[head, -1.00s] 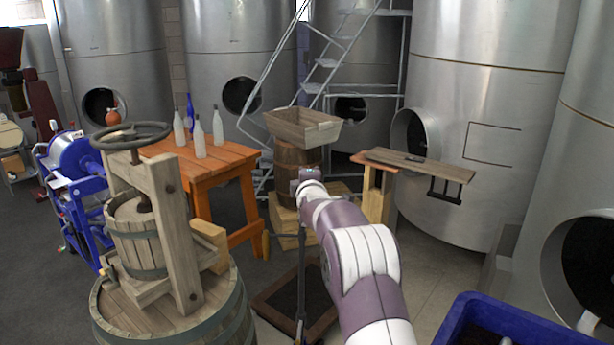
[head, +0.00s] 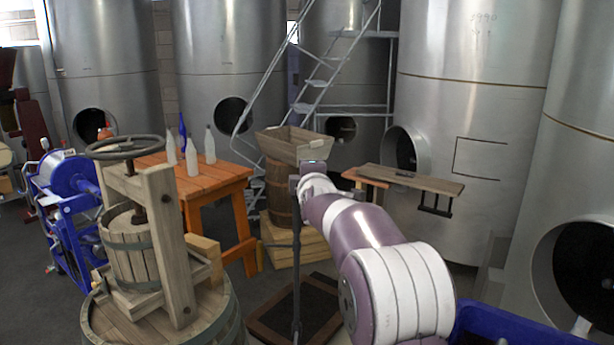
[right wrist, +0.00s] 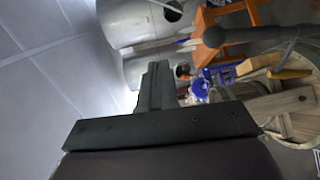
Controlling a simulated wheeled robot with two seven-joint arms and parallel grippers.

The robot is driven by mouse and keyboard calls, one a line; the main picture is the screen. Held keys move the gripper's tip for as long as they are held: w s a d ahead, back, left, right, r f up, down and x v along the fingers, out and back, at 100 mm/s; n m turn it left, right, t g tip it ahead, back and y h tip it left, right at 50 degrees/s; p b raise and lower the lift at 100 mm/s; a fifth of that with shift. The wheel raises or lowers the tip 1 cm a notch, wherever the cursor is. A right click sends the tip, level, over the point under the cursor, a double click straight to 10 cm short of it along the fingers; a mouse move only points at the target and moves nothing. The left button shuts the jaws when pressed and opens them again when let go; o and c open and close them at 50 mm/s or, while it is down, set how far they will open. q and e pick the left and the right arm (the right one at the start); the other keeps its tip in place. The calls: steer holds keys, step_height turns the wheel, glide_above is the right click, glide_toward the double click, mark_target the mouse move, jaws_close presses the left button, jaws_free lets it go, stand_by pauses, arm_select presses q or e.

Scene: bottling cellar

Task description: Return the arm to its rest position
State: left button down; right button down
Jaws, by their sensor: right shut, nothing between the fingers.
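My right arm comes in from the lower right of the head view, its white and purple links bent at the elbow, its far end in front of the wooden trough. The fingers cannot be made out there. In the right wrist view my right gripper (right wrist: 155,85) is shut, its dark fingers together with nothing between them. It points into open space, with the cellar appearing turned on its side. My left gripper is not in view.
A wooden press (head: 150,245) stands on a barrel at left. Behind it is an orange table (head: 212,185) with bottles. A wooden trough (head: 290,148) rests on a barrel. A plank shelf (head: 425,182) is beyond my arm. A blue crate (head: 510,325) is at lower right. Steel tanks line the back.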

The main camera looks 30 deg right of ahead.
steer(key=s+a+f+m+g+y+b, duration=0.1)
steer(key=s+a+f+m+g+y, duration=0.25)
steer(key=f, duration=0.75)
steer(key=s+a+f+m+g+y, duration=0.1)
steer(key=s+a+f+m+g, duration=0.2)
steer(key=s+f+m, duration=0.5)
steer(key=s+a+f+g+y+b, duration=0.1)
steer(key=s+a+f+g+b, duration=0.1)
steer(key=s+a+f+g, duration=0.2)
steer(key=s+a+f+m+g+y+b, duration=0.1)
steer(key=s+a+f+g+b, duration=0.1)
steer(key=s+a+f, duration=0.8)
steer(key=s+f+g, duration=0.1)
steer(key=s+f, duration=0.4)
steer(key=s, duration=0.2)
steer(key=shift+s+a+f+g, duration=0.15)
steer(key=shift+s+a+g, duration=0.05)
steer(key=shift+a+g, duration=0.15)
steer(key=shift+m, duration=0.25)
